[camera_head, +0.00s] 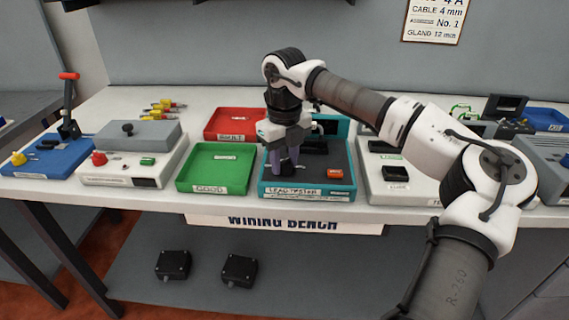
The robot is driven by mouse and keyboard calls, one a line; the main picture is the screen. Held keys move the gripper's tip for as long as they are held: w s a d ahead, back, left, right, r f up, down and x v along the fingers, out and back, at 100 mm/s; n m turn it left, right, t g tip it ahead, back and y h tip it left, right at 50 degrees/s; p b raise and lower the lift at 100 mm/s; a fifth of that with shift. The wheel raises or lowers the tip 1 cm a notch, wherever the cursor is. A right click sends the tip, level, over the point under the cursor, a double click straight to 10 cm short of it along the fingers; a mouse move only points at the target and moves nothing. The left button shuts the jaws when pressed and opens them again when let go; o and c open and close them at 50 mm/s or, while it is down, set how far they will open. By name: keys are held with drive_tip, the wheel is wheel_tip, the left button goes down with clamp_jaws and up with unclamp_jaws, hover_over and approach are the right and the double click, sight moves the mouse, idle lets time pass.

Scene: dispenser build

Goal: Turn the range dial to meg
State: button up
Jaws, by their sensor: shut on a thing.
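The lead tester (323,187) is a teal-edged box with a dark top and a "LEAD TESTER" label on its front. It stands near the front edge of the bench, right of the green tray. My gripper (286,165) points down over the left part of its top, with its purplish fingers low at a small dark knob (287,169), which seems to be the range dial. The fingers are shut on it and hide most of it. The dial's markings and pointer are too small to read. An orange-red part (335,174) sits on the tester's right side.
A green tray (208,189) marked GOOD and a red tray (232,137) stand left of the tester. A pale unit (386,190) stands close on its right. My arm reaches across from the right. Bare bench top (210,108) shows behind the trays.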

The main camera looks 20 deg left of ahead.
sight(285, 161)
drive_tip(key=m+b, duration=0.1)
drive_tip(key=m, duration=0.3)
drive_tip(key=shift+m, duration=0.4)
drive_tip(key=shift+b, duration=0.3)
drive_tip(key=o, duration=1)
drive_tip(key=shift+c, duration=0.2)
wheel_tip(285, 161, up, 14)
drive_tip(key=shift+f, duration=0.1)
